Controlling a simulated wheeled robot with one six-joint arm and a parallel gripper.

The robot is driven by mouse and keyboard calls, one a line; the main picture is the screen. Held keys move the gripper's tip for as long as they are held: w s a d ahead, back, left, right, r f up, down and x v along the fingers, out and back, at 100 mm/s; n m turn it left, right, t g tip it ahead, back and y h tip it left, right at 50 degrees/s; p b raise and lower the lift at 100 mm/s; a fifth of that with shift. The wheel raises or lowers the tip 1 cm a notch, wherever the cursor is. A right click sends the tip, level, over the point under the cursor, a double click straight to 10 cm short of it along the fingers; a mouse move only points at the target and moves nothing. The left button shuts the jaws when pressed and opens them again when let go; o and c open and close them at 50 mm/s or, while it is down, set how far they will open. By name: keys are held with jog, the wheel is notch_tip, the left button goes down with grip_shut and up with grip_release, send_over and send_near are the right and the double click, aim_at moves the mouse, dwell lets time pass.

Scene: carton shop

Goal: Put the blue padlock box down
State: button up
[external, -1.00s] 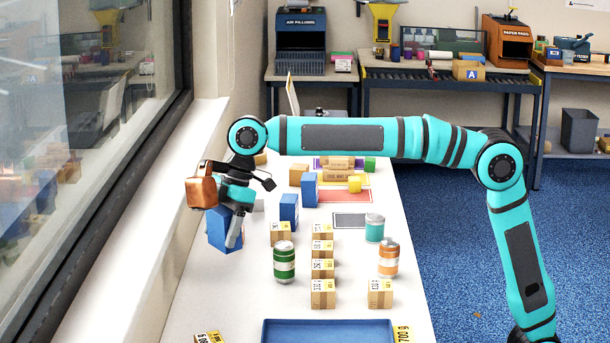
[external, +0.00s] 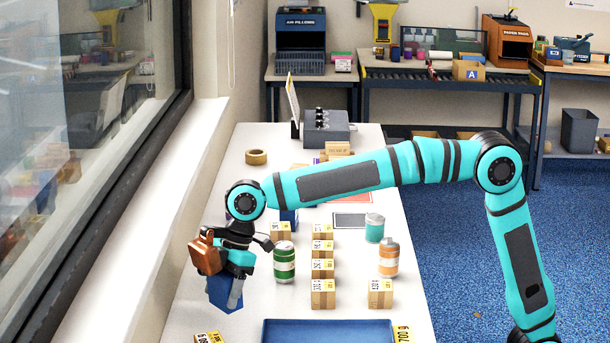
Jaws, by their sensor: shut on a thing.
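My gripper (external: 229,281) is at the left side of the white table, near its window-side edge. It is shut on a blue box (external: 222,295), which hangs below the wrist with its lower part showing. The upper part of the box is hidden by the fingers and an orange-brown part of the wrist. I cannot read any padlock mark on it. Whether its base touches the table is hard to tell. Another blue box (external: 289,217) is mostly hidden behind my arm.
A green can (external: 284,263) stands just right of my gripper. Several small cartons (external: 323,293) stand in a column beyond it, with a teal can (external: 375,228) and an orange can (external: 388,258) further right. A blue tray (external: 328,332) lies at the front.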

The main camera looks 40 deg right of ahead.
aim_at(224, 307)
jog(key=shift+f, duration=2.35)
jog(key=o, duration=1.1)
jog(key=shift+f, duration=0.1)
jog(key=shift+c, duration=0.2)
jog(key=v, duration=1.2)
